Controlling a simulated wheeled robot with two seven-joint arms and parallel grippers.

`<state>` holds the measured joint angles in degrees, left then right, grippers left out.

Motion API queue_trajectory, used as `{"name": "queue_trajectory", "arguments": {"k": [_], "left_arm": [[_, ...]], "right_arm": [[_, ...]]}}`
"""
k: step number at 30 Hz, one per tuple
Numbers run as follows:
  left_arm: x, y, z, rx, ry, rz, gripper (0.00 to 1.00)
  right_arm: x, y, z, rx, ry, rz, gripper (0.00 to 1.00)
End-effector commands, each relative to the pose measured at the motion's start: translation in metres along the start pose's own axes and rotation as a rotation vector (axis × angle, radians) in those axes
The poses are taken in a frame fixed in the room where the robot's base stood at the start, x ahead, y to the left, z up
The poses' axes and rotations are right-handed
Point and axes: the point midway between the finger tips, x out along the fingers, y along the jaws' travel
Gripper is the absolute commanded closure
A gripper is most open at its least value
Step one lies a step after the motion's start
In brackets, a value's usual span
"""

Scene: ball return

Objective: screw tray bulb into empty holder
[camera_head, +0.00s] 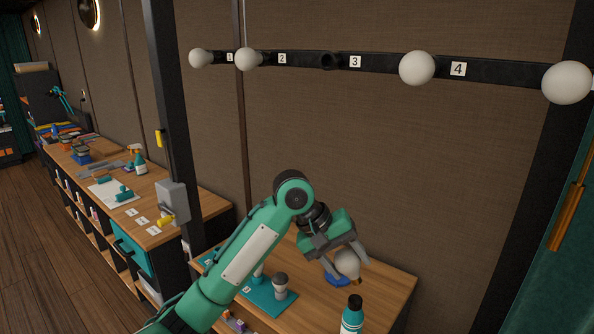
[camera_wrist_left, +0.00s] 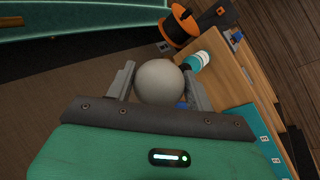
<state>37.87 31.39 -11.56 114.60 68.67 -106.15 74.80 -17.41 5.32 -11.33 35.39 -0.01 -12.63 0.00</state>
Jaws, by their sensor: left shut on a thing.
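My left gripper (camera_head: 348,268) is shut on a round white bulb (camera_head: 346,261), held above the wooden table on the right. In the left wrist view the bulb (camera_wrist_left: 160,82) sits between the two grey fingers; its base is hidden. The empty holder (camera_head: 328,61) is the dark socket beside label 3 on the black wall rail (camera_head: 385,64). White bulbs sit beside label 1 (camera_head: 200,58), label 2 (camera_head: 246,59) and label 4 (camera_head: 417,68). A teal tray (camera_head: 258,301) lies on the table below my arm, with another bulb-like object (camera_head: 280,284) standing on it. My right gripper is out of view.
A teal bottle with a black cap (camera_head: 352,316) stands near the held bulb. A blue item (camera_head: 337,281) is just below it. A dark post (camera_head: 172,110) with a grey box (camera_head: 172,202) rises on the left. Another bulb (camera_head: 567,83) is at the rail's right end.

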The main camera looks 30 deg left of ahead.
Motion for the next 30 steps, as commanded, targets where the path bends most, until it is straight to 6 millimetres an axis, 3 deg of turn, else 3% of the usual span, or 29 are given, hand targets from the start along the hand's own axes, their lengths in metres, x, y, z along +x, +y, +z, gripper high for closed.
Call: {"name": "queue_trajectory", "arguments": {"k": [3, 9, 15, 18, 21, 24, 30], "left_arm": [[-0.055, 0.040, -0.025, -0.182, 0.148, 0.237, 0.74], [-0.162, 0.090, -0.051, -0.390, 0.472, 0.631, 0.74], [-0.274, 0.115, -0.056, -0.443, 0.756, 0.925, 0.74], [-0.319, 0.117, -0.053, -0.435, 0.841, 1.011, 0.74], [-0.351, 0.117, -0.049, -0.423, 0.889, 1.067, 0.74], [-0.371, 0.116, -0.046, -0.413, 0.912, 1.096, 0.74], [-0.380, 0.115, -0.045, -0.408, 0.920, 1.109, 0.74]], "right_arm": [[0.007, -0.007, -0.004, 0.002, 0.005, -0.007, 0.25], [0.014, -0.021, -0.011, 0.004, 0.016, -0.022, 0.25], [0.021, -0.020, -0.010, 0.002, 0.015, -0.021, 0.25], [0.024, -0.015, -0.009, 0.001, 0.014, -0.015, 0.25], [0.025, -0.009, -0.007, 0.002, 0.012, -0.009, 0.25], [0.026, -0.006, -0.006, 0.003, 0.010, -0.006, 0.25], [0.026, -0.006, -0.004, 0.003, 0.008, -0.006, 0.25]]}}
